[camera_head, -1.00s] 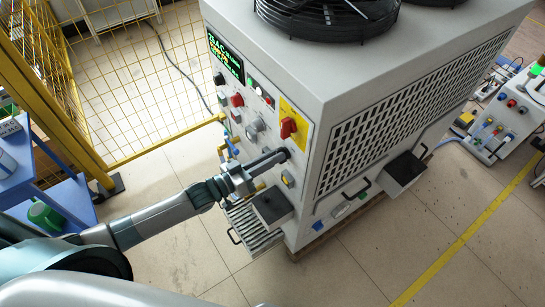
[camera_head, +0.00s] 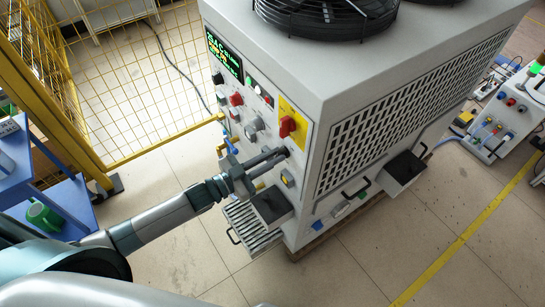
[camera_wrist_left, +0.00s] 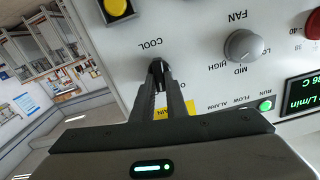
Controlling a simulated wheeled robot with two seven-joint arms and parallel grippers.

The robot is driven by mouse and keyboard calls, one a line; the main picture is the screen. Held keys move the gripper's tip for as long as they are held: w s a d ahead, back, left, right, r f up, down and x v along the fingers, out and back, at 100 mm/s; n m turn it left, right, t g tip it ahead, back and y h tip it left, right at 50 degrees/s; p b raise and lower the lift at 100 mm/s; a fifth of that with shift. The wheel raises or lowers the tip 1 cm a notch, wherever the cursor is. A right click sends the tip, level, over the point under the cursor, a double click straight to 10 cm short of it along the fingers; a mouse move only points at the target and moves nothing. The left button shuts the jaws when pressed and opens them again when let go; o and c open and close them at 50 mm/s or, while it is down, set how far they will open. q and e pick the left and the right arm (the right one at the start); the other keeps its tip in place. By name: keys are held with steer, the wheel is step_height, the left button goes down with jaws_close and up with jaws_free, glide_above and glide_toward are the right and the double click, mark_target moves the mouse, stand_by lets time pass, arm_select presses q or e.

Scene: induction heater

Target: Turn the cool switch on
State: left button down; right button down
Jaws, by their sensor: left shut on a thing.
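The cool switch is a small black switch (camera_wrist_left: 157,68) below the printed word COOL in the left wrist view. It is mostly hidden between the fingertips of my left gripper (camera_wrist_left: 158,74). The fingers are shut on it, and I cannot tell its exact position. In the head view my left gripper (camera_head: 286,152) reaches in from the left, its fingertips at the front panel of the white heater cabinet (camera_head: 318,130). The switch is hidden there. My right gripper is not in view.
A grey FAN knob (camera_wrist_left: 243,46) sits beside the switch. A red rotary switch (camera_head: 288,126) on a yellow plate is just above my fingers. A dark box (camera_head: 271,206) juts out below. Yellow fencing (camera_head: 150,95) and a blue shelf (camera_head: 70,200) stand left.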

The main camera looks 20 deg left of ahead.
arm_select(q)
steer(key=c, duration=1.8)
jaws_free()
steer(key=shift+o, duration=0.2)
steer(key=shift+s+a, duration=0.1)
steer(key=b+v, duration=0.4)
steer(key=v, duration=1.3)
steer(key=shift+b, duration=0.4)
steer(key=shift+s+a, duration=0.1)
